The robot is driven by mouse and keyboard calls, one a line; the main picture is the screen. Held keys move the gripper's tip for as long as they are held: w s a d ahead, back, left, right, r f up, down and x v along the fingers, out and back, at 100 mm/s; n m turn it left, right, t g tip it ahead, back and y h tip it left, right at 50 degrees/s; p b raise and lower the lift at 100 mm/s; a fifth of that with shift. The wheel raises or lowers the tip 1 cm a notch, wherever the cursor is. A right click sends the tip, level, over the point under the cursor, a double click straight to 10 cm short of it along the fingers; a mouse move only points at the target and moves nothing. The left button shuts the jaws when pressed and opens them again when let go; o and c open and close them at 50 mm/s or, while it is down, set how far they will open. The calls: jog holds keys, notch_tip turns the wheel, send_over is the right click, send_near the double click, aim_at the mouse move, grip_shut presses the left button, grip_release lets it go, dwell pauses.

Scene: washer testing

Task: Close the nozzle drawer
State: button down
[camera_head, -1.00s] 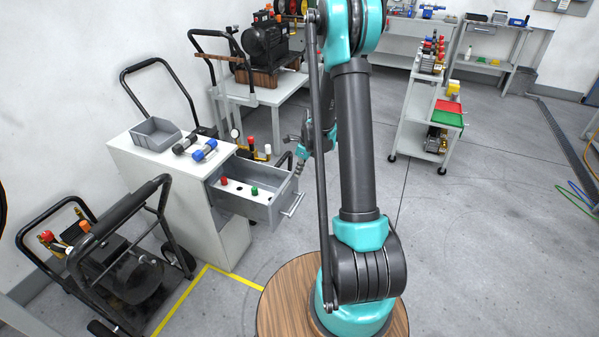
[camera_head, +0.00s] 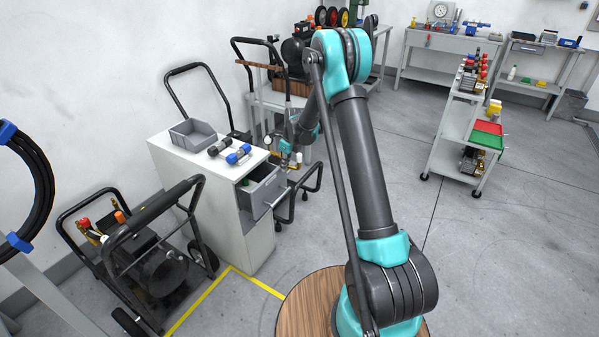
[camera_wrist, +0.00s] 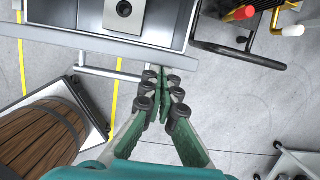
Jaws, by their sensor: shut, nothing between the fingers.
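The grey nozzle drawer (camera_head: 268,190) is partly open, sticking out from the right side of the white cabinet (camera_head: 205,185). A green-topped item shows inside it. Its bar handle (camera_head: 281,198) is on the outer face. In the wrist view the drawer front (camera_wrist: 95,42) is at the top, with the handle (camera_wrist: 110,73) below it. My gripper (camera_wrist: 162,80) is shut and empty, with its fingertips by the right end of the handle; whether they touch is unclear. In the head view my gripper (camera_head: 290,160) is small and partly hidden near the drawer's far corner.
A black-framed cart (camera_head: 150,260) stands to the left. A cart with red and green trays (camera_head: 487,141) stands at right.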

jog(key=w+a, duration=0.3)
jog(key=a, duration=0.2)
jog(key=shift+w, duration=0.3)
jog(key=shift+d, duration=0.1)
